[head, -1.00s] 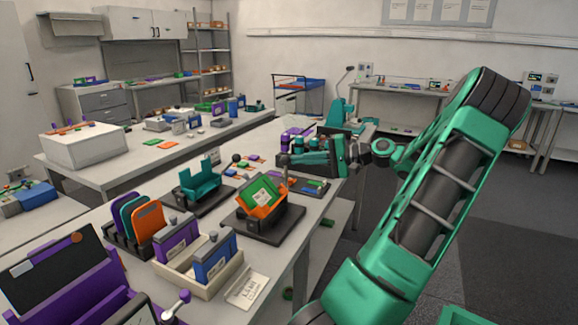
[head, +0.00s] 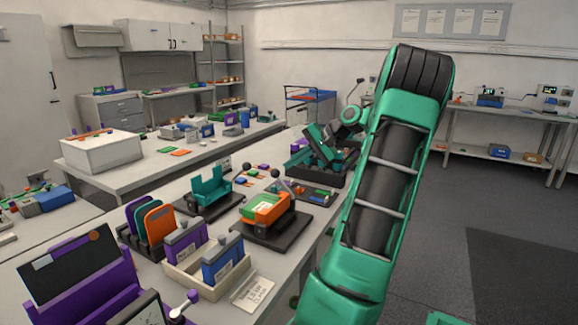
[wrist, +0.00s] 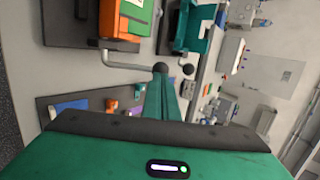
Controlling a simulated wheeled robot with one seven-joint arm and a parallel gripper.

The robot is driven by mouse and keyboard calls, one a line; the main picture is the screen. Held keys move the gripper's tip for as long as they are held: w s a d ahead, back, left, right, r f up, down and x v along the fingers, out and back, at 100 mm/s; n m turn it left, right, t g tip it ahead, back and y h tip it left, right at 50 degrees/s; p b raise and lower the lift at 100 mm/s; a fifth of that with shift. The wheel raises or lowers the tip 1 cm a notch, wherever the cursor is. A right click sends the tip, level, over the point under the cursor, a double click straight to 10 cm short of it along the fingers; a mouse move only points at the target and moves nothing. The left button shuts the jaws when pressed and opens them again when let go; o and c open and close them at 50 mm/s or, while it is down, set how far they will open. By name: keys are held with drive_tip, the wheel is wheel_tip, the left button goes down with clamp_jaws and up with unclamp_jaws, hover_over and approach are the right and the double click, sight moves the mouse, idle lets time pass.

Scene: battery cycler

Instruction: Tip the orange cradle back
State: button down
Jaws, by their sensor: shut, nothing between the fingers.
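The orange cradle (head: 285,205) sits on a dark base plate (head: 268,236) near the table's right edge, lying nearly flat with a green, white-labelled piece (head: 264,207) in it. In the wrist view the cradle (wrist: 118,20) is at the top, with a bent grey rod (wrist: 130,66) reaching towards dark round knobs (wrist: 188,70). My gripper (wrist: 163,90) is shut and empty, its narrow green end close to the knobs, beside the cradle. I cannot tell whether it touches them. My arm hides part of the gripper in the head view.
A teal cradle (head: 208,190) stands on its own plate to the left. In front are a rack of coloured plates (head: 160,222) and a tray with purple and blue blocks (head: 185,283). Small coloured parts lie behind. The floor at right (head: 440,235) is clear.

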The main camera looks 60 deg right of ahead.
drive_tip(key=shift+w+a+f+g+h, duration=0.1)
drive_tip(key=shift+w+f+g, duration=0.05)
drive_tip(key=shift+w+g, duration=0.45)
drive_tip(key=shift+w+a+f+g+h, duration=0.1)
drive_tip(key=shift+w+f+g, duration=0.1)
drive_tip(key=shift+w+g, duration=0.4)
drive_tip(key=shift+w+a+f+g+h, duration=0.1)
drive_tip(key=shift+w+f+g, duration=0.05)
drive_tip(key=shift+w+g, duration=0.45)
drive_tip(key=shift+w+f, duration=0.1)
drive_tip(key=shift+w, duration=0.05)
drive_tip(key=v, duration=1.4)
drive_tip(key=shift+s+d, duration=0.2)
drive_tip(key=shift+s, duration=0.2)
